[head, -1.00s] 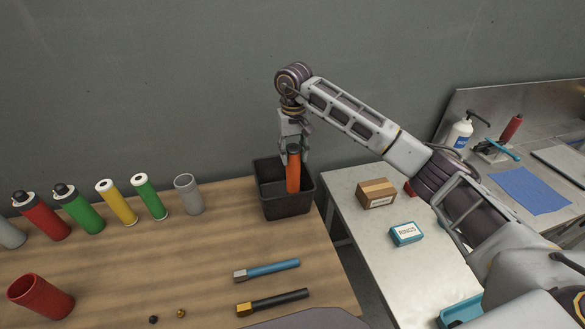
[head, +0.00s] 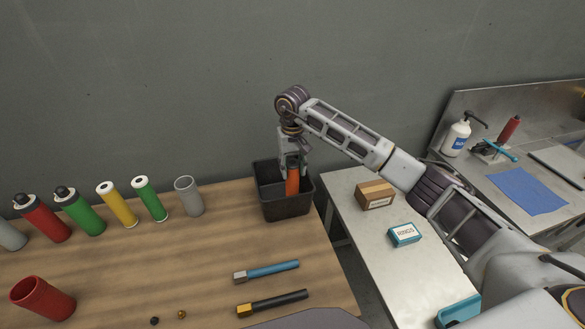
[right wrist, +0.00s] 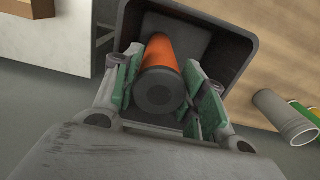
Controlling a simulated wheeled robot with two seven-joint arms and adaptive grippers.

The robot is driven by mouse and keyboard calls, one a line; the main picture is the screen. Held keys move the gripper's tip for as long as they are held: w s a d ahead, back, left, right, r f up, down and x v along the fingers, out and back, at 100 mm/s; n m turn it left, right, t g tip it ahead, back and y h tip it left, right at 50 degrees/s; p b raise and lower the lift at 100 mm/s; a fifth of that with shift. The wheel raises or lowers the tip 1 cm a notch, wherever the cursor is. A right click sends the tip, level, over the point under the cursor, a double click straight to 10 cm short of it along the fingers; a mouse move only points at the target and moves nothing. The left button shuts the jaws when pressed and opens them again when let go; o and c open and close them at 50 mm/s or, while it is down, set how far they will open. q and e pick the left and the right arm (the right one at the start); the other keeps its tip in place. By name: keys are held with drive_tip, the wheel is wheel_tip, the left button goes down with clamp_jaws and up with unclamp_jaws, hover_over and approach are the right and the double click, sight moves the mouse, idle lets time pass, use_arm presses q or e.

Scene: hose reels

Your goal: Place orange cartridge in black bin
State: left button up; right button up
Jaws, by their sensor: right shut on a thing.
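The orange cartridge (head: 292,182) stands roughly upright inside the black bin (head: 288,209), which sits at the far right corner of the wooden table. My right gripper (head: 292,165) reaches down into the bin and is shut on the cartridge's upper part. In the right wrist view, the cartridge (right wrist: 161,74) shows its dark round end between the green finger pads, with the bin (right wrist: 238,50) around and beyond it. Whether the cartridge touches the bin's floor is hard to tell. My left gripper is not in view.
A grey cylinder (head: 188,196), green cylinder (head: 150,198) and yellow cylinder (head: 117,204) stand left of the bin. A blue-handled tool (head: 270,270) and a black-handled one (head: 275,302) lie in front. A cardboard box (head: 376,194) is on the metal table at right.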

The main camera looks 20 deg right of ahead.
drive_tip(key=shift+f, duration=0.6)
drive_tip(key=o, duration=1.4)
wheel_tip(320, 180, up, 9)
drive_tip(key=shift+r+b, duration=0.2)
drive_tip(key=shift+b, duration=0.75)
drive_tip(key=shift+r, duration=1.45)
